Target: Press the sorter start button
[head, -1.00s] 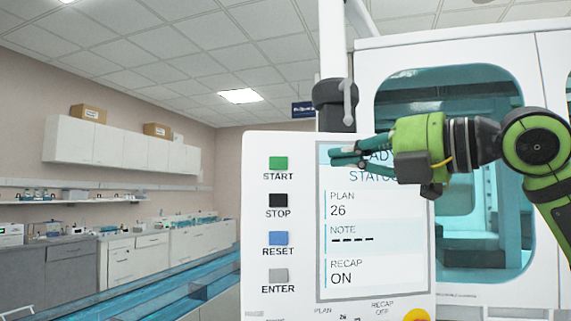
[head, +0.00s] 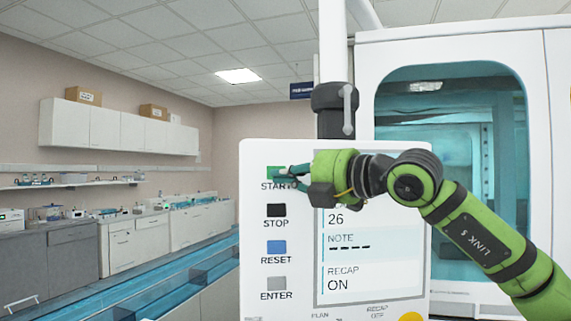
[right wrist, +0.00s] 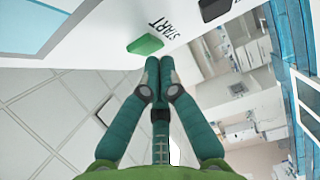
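The green START button (head: 271,169) is at the top of the button column on the white control panel (head: 252,222). My right gripper (head: 279,177) reaches in from the right, its teal fingertips overlapping the button's right and lower part and the START label. In the right wrist view the two fingers (right wrist: 158,64) are shut together with nothing between them. Their tips lie just short of the green button (right wrist: 146,44) in that picture, and I cannot tell whether they touch it. My left gripper is not in view.
Below START are the black STOP button (head: 276,210), the blue RESET button (head: 276,247) and the grey ENTER button (head: 276,283). A screen (head: 375,270) is right of them, partly behind my arm. A white cabinet (head: 475,45) stands behind the panel.

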